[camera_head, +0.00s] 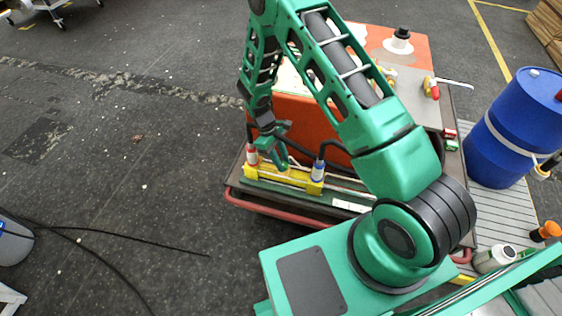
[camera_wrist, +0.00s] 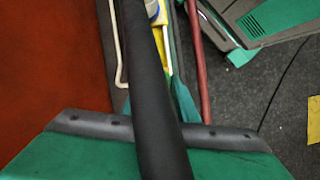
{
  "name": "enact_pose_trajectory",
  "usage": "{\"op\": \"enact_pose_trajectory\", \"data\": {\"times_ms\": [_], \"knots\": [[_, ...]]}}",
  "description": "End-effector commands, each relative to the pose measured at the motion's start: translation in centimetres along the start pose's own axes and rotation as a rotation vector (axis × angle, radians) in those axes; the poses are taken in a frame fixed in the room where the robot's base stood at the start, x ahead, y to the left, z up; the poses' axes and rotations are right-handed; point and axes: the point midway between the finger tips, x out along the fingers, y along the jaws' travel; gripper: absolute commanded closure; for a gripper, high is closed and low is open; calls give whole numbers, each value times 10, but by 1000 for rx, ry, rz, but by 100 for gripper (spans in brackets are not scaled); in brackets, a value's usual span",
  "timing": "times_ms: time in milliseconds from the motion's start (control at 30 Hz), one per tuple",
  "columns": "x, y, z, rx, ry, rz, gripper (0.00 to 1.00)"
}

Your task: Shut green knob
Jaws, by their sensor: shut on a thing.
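My gripper (camera_head: 281,163) is low over the yellow manifold (camera_head: 290,177), between a red-and-white fitting (camera_head: 252,154) and a blue-and-white fitting (camera_head: 318,169). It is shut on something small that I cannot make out. I cannot tell a green knob apart from my own green parts there. In the wrist view a black hose (camera_wrist: 150,90) runs across the middle and hides the grip. A green piece (camera_wrist: 184,102) shows just right of it, beside a yellow part (camera_wrist: 163,50); I cannot tell whether this is a finger or the knob.
An orange box (camera_head: 320,118) stands close behind the manifold, on a cart with a red rail (camera_head: 275,211). Black hoses rise from the fittings beside my gripper. A blue barrel (camera_head: 505,135) stands at the right. The floor at the left is mostly clear.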

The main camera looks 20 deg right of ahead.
Motion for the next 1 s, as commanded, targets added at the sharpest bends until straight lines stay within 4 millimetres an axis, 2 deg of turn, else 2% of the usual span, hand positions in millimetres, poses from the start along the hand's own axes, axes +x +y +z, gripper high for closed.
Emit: {"op": "enact_pose_trajectory", "data": {"times_ms": [500,1000], "knots": [[-1,7,0,354,5,-141,96],[-1,8,0,482,6,-192,96]]}}
